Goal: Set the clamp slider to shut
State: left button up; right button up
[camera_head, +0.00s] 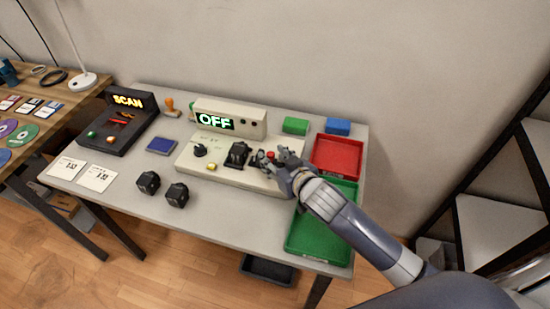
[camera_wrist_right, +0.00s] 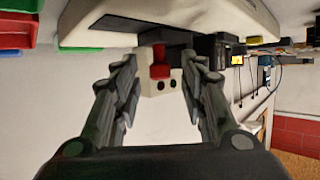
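The cream control unit (camera_head: 222,176) sits mid-table, with an attached display box reading "OFF" (camera_head: 215,122). A black block-like fixture (camera_head: 237,154) stands on its top. A small red knob (camera_head: 270,154) shows right of that fixture, partly covered by my right gripper (camera_head: 268,160). In the right wrist view the red knob (camera_wrist_right: 160,66) stands on a pale block (camera_wrist_right: 163,86), between the two fingers of my right gripper (camera_wrist_right: 160,78). The fingers are apart, with gaps on both sides of the knob. I cannot tell for certain which part is the clamp slider. My left gripper is not in view.
A black dial (camera_head: 200,150) and a yellow button (camera_head: 211,167) are on the unit's left part. A red tray (camera_head: 337,156) and a green tray (camera_head: 322,238) lie at the table's right.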

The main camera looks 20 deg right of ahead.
jog(key=shift+w, duration=0.1)
jog(key=c, duration=0.4)
grip_shut()
jog(key=shift+a, duration=0.2)
jog(key=shift+w+a+r+p, duration=0.1)
jog(key=shift+w+a+p, duration=0.05)
jog(key=shift+w+a, duration=0.35)
jog(key=shift+w+a+p, duration=0.15)
jog(key=shift+w+a, duration=0.1)
jog(key=shift+a, duration=0.35)
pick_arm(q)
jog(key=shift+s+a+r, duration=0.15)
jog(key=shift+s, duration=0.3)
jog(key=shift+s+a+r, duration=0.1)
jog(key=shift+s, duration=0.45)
